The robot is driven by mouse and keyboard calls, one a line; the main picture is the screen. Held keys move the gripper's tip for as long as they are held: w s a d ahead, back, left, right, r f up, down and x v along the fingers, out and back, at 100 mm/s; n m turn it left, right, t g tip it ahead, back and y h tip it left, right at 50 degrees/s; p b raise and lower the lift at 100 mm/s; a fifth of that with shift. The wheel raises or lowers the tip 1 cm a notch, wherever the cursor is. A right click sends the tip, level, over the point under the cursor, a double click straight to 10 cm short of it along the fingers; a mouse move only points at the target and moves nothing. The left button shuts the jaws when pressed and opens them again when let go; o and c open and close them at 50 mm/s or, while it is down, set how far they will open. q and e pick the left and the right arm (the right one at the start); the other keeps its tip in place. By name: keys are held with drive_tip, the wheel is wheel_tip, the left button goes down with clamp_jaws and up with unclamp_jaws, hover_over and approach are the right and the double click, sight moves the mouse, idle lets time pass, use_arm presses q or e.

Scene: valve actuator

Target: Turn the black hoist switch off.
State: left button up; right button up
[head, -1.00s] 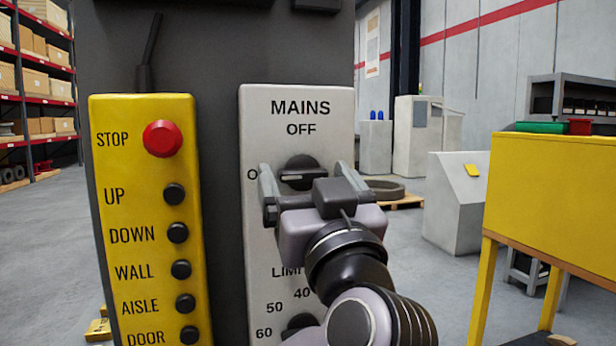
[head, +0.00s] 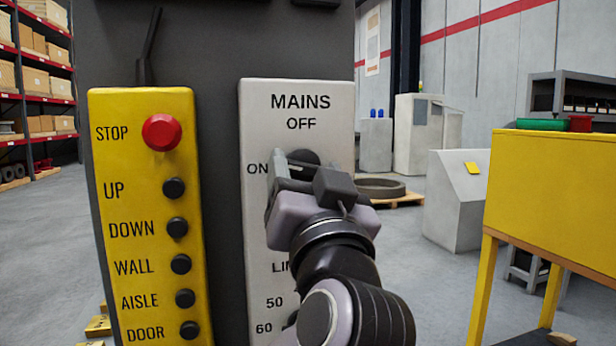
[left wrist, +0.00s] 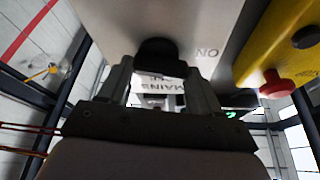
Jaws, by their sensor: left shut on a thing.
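The black hoist switch (head: 304,157) is a round knob on the grey MAINS panel (head: 258,110) in the head view. The OFF label (head: 301,124) is above it and the ON label (head: 257,169) is to its left. My left gripper (head: 306,174) is shut on the knob, one finger at its left side. The gripper covers most of the knob, so its handle's direction is hidden. In the left wrist view the dark knob (left wrist: 157,52) shows between and beyond the fingertips. My right gripper is not in view.
A yellow button panel (head: 146,220) with a red STOP button (head: 161,133) stands close to the left. A lower dial on the grey panel is mostly hidden by my arm. A yellow table (head: 555,185) stands at right.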

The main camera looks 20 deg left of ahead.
use_arm(q)
drive_tip(key=m+h+p, duration=0.1)
drive_tip(key=m, duration=0.1)
drive_tip(key=shift+r+m+h, duration=0.15)
drive_tip(key=shift+m+h, duration=0.15)
drive_tip(key=shift+m, duration=0.1)
drive_tip(key=m+h+p, duration=0.1)
drive_tip(key=m+p, duration=0.1)
drive_tip(key=m+h+p, duration=0.1)
drive_tip(key=m+p, duration=0.1)
drive_tip(key=m, duration=0.1)
drive_tip(key=m+h+p, duration=0.1)
drive_tip(key=m+p, duration=0.1)
drive_tip(key=m, duration=0.1)
drive_tip(key=shift+r+h, duration=0.3)
drive_tip(key=shift+h, duration=0.1)
drive_tip(key=m+p, duration=0.1)
drive_tip(key=m, duration=0.2)
drive_tip(key=shift+f+g+h, duration=0.1)
drive_tip(key=shift+g+h, duration=0.3)
drive_tip(key=shift+m+g+h, duration=0.5)
drive_tip(key=shift+m+g, duration=0.1)
drive_tip(key=shift+m, duration=1.4)
drive_tip(key=o, duration=1.1)
drive_tip(key=shift+p, duration=0.3)
drive_tip(key=shift+c, duration=0.2)
drive_tip(key=s+d+b, duration=0.1)
drive_tip(key=s, duration=0.6)
drive_tip(key=shift+d, duration=0.3)
